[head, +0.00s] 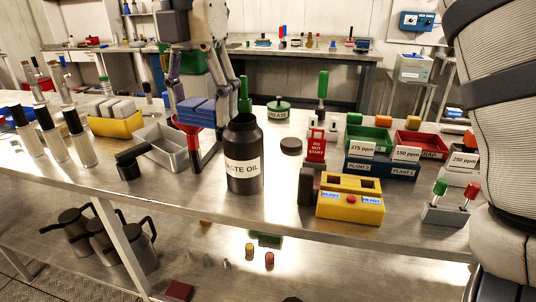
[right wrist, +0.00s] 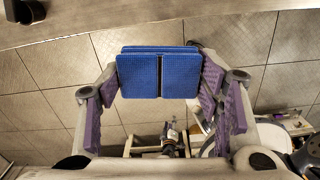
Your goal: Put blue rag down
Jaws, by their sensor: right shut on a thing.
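The blue rag (head: 203,110) is a folded blue pad with a split down its middle. It sits between the fingertips of my right gripper (head: 205,100), above the bench and behind the black waste oil bottle (head: 244,172). In the right wrist view the rag (right wrist: 160,74) spans the far ends of the purple-padded fingers of my right gripper (right wrist: 165,85), which is shut on it. A red stand-like thing (head: 206,145) shows just below the rag; I cannot tell whether they touch. My left gripper is not in view.
A metal tray (head: 163,158) and a yellow bin (head: 117,126) stand left of the gripper. The yellow box (head: 350,205), blue plant bins (head: 380,166) and a green-handled tool (head: 322,88) stand right. Bare metal bench (head: 180,195) shows in front.

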